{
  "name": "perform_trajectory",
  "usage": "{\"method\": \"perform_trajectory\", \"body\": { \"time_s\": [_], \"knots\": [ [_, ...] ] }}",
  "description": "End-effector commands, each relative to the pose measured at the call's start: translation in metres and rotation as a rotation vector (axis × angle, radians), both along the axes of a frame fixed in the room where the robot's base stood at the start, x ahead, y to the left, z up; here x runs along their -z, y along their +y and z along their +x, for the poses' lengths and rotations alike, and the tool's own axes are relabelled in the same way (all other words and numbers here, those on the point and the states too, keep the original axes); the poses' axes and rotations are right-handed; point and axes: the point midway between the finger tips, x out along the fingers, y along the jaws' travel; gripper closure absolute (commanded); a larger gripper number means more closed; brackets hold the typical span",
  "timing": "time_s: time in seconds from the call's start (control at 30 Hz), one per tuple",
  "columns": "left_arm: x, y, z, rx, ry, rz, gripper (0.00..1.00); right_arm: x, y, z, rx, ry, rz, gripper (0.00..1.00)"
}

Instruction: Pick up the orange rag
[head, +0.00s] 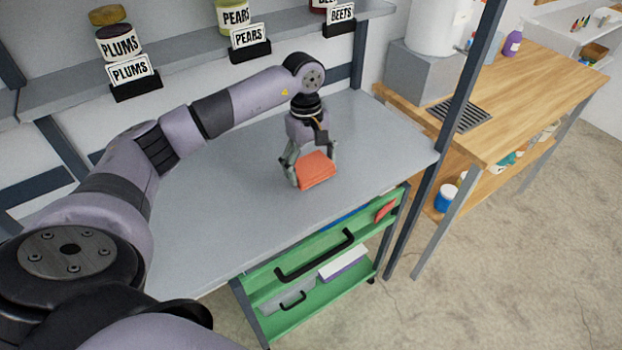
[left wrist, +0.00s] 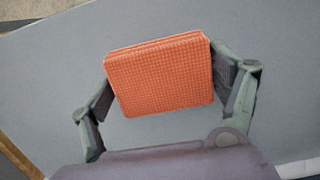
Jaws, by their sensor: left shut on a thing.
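The orange rag (head: 316,170) is a folded, waffle-textured square over the grey tabletop (head: 240,200), towards its right end. My left gripper (head: 311,172) reaches down over it from above. Its two fingers are shut on the rag from opposite sides. In the left wrist view the rag (left wrist: 160,76) sits between the fingertips of my left gripper (left wrist: 165,85). I cannot tell whether the rag touches the table or is slightly raised. My right gripper is not in view.
A shelf above the table holds jars and label stands for plums (head: 130,75), pears (head: 249,38) and beets. A green cart (head: 310,290) with black handles stands under the front edge. A dark upright post (head: 448,130) and a wooden bench (head: 540,90) are to the right. The table's left part is clear.

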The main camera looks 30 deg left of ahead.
Motion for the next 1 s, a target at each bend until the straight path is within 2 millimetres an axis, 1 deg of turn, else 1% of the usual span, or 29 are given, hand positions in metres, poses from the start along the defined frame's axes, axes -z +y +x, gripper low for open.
{"method": "perform_trajectory", "body": {
  "time_s": [0.03,0.1,0.3,0.43,0.5,0.7,0.97,1.0],
  "knots": [
    [-0.014,0.0,0.002,0.0,-0.01,0.0,0.45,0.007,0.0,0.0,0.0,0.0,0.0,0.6],
    [-0.035,0.001,0.002,0.0,-0.008,0.002,0.45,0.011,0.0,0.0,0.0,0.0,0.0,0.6],
    [-0.092,0.0,0.001,0.0,-0.007,0.0,0.45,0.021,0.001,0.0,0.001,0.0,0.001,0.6],
    [-0.119,0.0,0.0,0.0,-0.004,0.0,0.45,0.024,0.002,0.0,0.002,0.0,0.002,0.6],
    [-0.131,0.0,0.001,-0.001,-0.004,0.002,0.45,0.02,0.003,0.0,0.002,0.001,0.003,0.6],
    [-0.143,0.0,0.0,-0.001,-0.001,0.001,0.45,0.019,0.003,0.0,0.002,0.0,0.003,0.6],
    [-0.144,0.0,0.0,-0.001,0.0,0.0,0.45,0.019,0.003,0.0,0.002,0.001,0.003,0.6],
    [-0.144,0.0,0.0,-0.001,0.0,0.0,0.19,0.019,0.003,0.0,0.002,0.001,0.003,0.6]
  ]
}}
